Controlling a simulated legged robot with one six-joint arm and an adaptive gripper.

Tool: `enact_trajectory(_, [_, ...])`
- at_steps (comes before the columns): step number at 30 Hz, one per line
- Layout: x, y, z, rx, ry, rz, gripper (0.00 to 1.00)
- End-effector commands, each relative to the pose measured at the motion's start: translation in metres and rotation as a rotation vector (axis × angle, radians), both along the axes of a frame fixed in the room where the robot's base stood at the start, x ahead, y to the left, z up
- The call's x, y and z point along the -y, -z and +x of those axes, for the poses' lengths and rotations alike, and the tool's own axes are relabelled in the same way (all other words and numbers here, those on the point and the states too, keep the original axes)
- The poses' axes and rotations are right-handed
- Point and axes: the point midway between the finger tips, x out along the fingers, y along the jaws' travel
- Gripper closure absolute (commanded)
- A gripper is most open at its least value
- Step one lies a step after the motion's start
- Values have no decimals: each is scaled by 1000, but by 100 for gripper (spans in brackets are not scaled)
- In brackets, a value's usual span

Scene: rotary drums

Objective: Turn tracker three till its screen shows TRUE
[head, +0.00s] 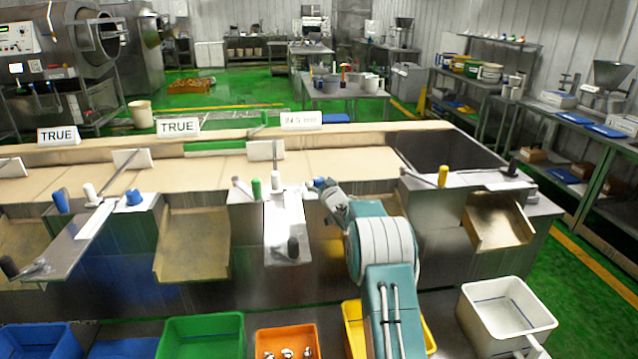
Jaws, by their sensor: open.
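Three small white screens stand along the back of the bench. The left screen (57,135) and the middle screen (178,126) read TRUE. The third screen (300,120) shows a short number that is too small to read surely. Below it is a metal station with a white plate (284,222), a green knob (256,188), a white knob (276,181) and a black knob (293,247). Which of these parts turns tracker three, I cannot tell. Contact with any part is not clear.
Metal chutes (193,245) front the bench. Green (201,338), orange (287,342), yellow (352,330) and white (507,309) bins stand below. A yellow-knobbed lever (443,176) is to the right. Tan belt surface (345,163) lies behind my gripper.

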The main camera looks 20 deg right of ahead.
Motion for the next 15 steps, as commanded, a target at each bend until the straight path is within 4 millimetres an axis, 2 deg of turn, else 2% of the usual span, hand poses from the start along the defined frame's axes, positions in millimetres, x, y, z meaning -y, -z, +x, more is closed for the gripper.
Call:
enact_trajectory(5, [0, 0, 0, 0, 0, 0, 5])
enact_trajectory(6, [0, 0, 0, 0, 0, 0, 23])
enact_trajectory(8, [0, 0, 0, 0, 0, 0, 50])
enact_trajectory(9, [0, 0, 0, 0, 0, 0, 68])
enact_trajectory(10, [0, 0, 0, 0, 0, 0, 81])
enact_trajectory(11, [0, 0, 0, 0, 0, 0, 88])
enact_trajectory(15, [0, 0, 0, 0, 0, 0, 88])
